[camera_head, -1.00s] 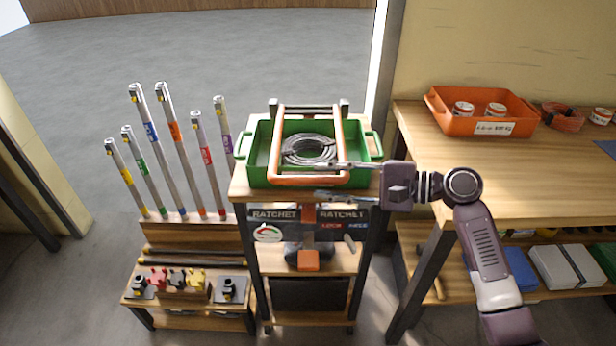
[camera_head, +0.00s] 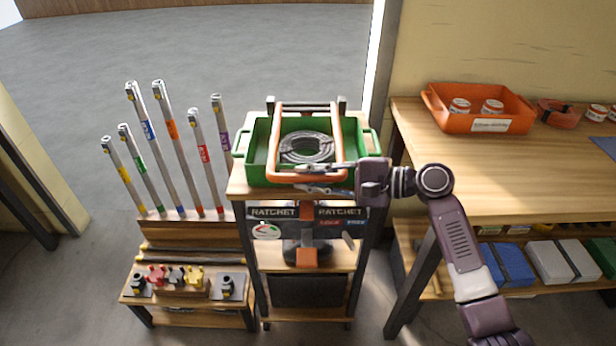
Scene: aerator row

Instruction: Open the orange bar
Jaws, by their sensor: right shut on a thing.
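The orange bar (camera_head: 278,140) is a U-shaped frame lying across the top of a green tray (camera_head: 258,150), with its front crosspiece along the tray's front edge. A coil of grey hose (camera_head: 307,147) lies in the tray, under the bar. My right gripper (camera_head: 318,179) comes in from the right and is shut on the bar's front crosspiece, near its right corner. Its fingers partly hide the bar there. My left gripper is not in view.
The tray stands on a narrow wooden stand (camera_head: 236,186) with a ratchet sign (camera_head: 272,212) below. Upright colour-banded poles (camera_head: 172,125) stand at left. A wooden bench (camera_head: 470,185) with an orange bin (camera_head: 488,124) is at right.

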